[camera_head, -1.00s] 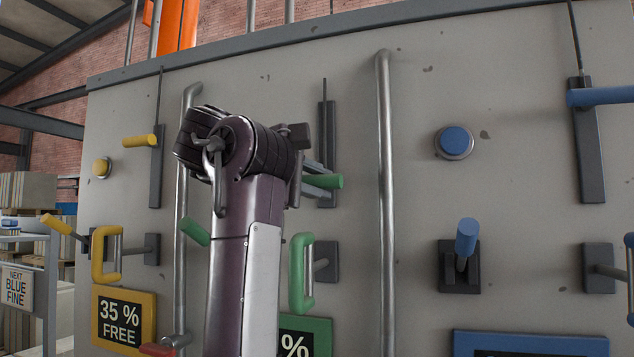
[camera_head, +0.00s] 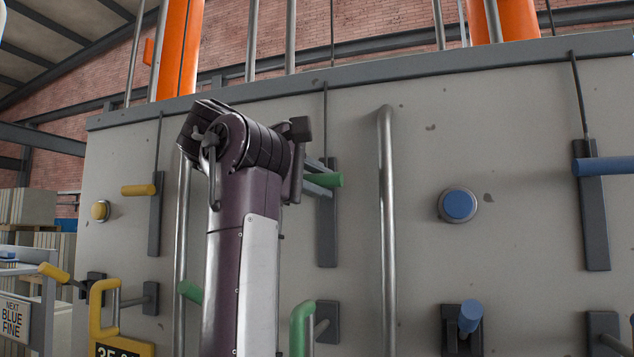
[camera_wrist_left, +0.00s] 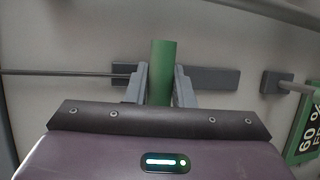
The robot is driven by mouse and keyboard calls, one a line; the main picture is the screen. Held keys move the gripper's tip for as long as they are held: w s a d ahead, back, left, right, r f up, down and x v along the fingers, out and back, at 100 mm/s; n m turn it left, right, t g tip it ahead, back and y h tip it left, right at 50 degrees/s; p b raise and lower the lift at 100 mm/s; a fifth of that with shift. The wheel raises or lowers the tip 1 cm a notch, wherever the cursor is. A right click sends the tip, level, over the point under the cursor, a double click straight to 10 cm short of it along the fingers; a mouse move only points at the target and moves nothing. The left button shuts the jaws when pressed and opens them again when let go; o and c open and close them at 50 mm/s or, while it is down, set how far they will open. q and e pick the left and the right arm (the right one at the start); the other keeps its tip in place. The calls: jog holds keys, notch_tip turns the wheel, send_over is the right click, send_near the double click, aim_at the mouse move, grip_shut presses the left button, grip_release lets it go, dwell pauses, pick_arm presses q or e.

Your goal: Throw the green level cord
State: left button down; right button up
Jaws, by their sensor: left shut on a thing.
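The green level cord's handle (camera_head: 336,180) sticks out near the upper end of its dark upright plate (camera_head: 327,235), with a thin cord running up from it. My left gripper (camera_head: 318,180) is shut on this handle, reaching across from the left. In the left wrist view, the green handle (camera_wrist_left: 163,62) sits between the two grey fingers (camera_wrist_left: 160,88), in front of the dark plate. My own wrist hides part of the panel left of the handle. My right gripper is not in view.
A yellow cord handle (camera_head: 139,190) is at left and a blue one (camera_head: 605,166) at right. Upright metal bars (camera_head: 387,230) stand on both sides of the green handle. A green loop handle (camera_head: 302,325) and a green lever (camera_head: 190,291) are below.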

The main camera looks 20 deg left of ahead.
pick_arm(q)
jog(key=shift+s+a+r, duration=0.1)
jog(key=shift+s+r, duration=0.05)
jog(key=shift+r, duration=0.2)
jog(key=c, duration=1.6)
grip_release()
jog(key=o, duration=0.3)
jog(key=shift+w+f, duration=0.15)
jog(key=shift+w, duration=0.05)
jog(key=shift+o, duration=0.2)
jog(key=shift+s+a+b, duration=0.15)
jog(key=shift+s+b, duration=0.3)
jog(key=b+v, duration=0.3)
jog(key=v, duration=0.4)
jog(key=shift+b, duration=0.3)
jog(key=shift+w, duration=0.15)
